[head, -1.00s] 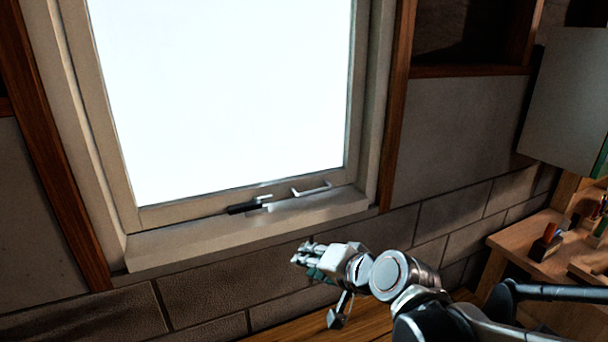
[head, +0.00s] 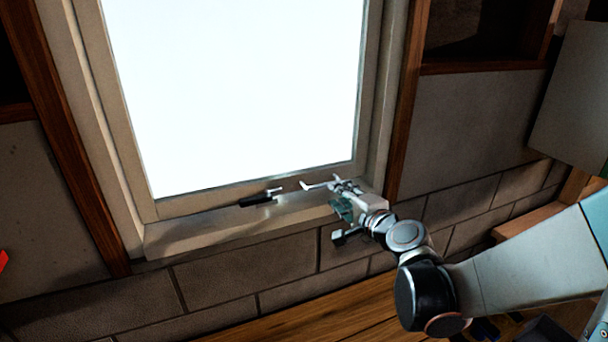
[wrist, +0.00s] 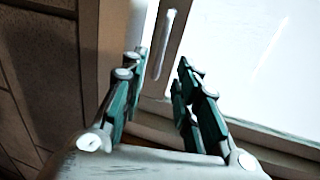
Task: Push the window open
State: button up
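The window (head: 235,95) has a bright pane in a beige frame and looks shut in the head view; the wrist view also shows its pane (wrist: 265,60). A pale bar handle (head: 314,185) is on the lower frame, right of a dark-gripped latch (head: 258,201). My gripper (head: 338,188) is at the right end of the bar handle. In the wrist view my gripper (wrist: 158,65) is open, its teal fingers spread, and the pale handle (wrist: 165,42) appears beyond and between the fingertips. I cannot tell whether they touch it.
The sill (head: 230,228) juts out below the frame. A wooden worktop (head: 320,300) lies beneath the block wall (head: 240,270). A wooden post (head: 408,110) and a grey wall panel (head: 460,130) stand right of the window.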

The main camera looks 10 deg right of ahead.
aim_at(325, 185)
jog(key=x, duration=0.9)
jog(key=shift+s, duration=0.1)
grip_shut()
